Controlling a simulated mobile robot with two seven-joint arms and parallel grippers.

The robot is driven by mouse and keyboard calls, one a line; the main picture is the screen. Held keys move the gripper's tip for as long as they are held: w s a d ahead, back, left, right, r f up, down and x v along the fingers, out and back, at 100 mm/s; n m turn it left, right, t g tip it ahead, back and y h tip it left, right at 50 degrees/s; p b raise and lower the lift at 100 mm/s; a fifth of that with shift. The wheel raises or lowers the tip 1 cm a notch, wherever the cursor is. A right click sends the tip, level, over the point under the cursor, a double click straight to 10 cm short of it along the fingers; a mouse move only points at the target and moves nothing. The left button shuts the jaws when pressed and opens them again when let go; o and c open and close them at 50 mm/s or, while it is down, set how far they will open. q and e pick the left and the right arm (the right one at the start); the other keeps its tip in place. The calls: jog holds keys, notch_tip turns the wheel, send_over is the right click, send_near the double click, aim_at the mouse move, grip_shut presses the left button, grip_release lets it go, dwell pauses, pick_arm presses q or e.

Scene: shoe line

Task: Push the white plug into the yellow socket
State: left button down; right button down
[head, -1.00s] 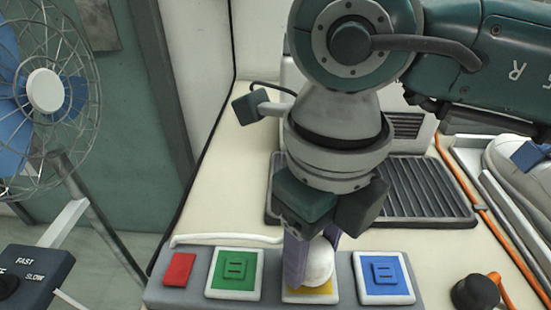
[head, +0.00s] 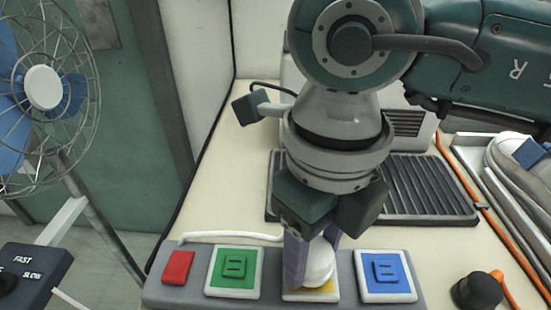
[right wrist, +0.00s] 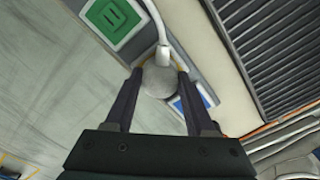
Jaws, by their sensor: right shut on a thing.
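The white plug (head: 319,264) is between the purple fingers of my right gripper (head: 310,268), which is shut on it. The plug is over the yellow socket (head: 318,293), and only a yellow patch and white rim of that socket show below it. In the right wrist view the plug (right wrist: 158,80) sits between the two fingertips, its cable running up the picture. Whether the plug is fully seated in the socket cannot be told, as the fingers and plug hide the contact. My left gripper is not in view.
The grey power strip (head: 190,296) also has a red switch (head: 178,267), a green socket (head: 234,271) and a blue socket (head: 386,275). A ribbed grey mat (head: 430,190) lies behind. A fan (head: 43,88) is at left.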

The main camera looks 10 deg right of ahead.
jog(key=shift+f+b, duration=0.35)
jog(key=shift+f, duration=0.05)
jog(key=shift+c, duration=0.8)
grip_release()
jog(key=shift+r, duration=0.1)
